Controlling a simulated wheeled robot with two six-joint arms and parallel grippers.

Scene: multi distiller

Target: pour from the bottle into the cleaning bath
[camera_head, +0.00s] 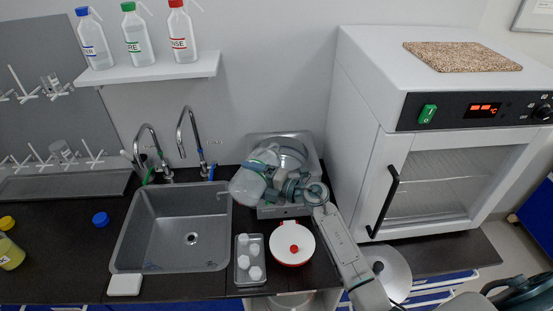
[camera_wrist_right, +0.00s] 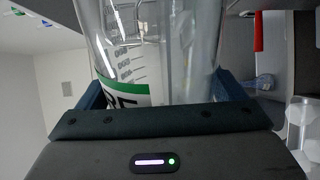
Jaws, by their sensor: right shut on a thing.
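My right gripper (camera_head: 270,187) comes in from the lower right in the head view and is shut on a clear bottle (camera_head: 246,187). The bottle looks tilted, with its body toward the sink's right edge. In the right wrist view the bottle (camera_wrist_right: 145,50) sits between the fingers, with a green-and-white label and graduation marks. A grey metal bath (camera_head: 312,160) stands at the back of the counter, right of the sink. The gripper and bottle cover much of its front and opening. Whether liquid is flowing I cannot tell. My left gripper is not in view.
The sink (camera_head: 150,225) with two taps lies left of the bath. A small tray (camera_head: 241,276) and a red-rimmed white-lidded pot (camera_head: 292,243) stand in front. An oven (camera_head: 440,150) stands right. A shelf (camera_head: 150,70) above holds three capped bottles.

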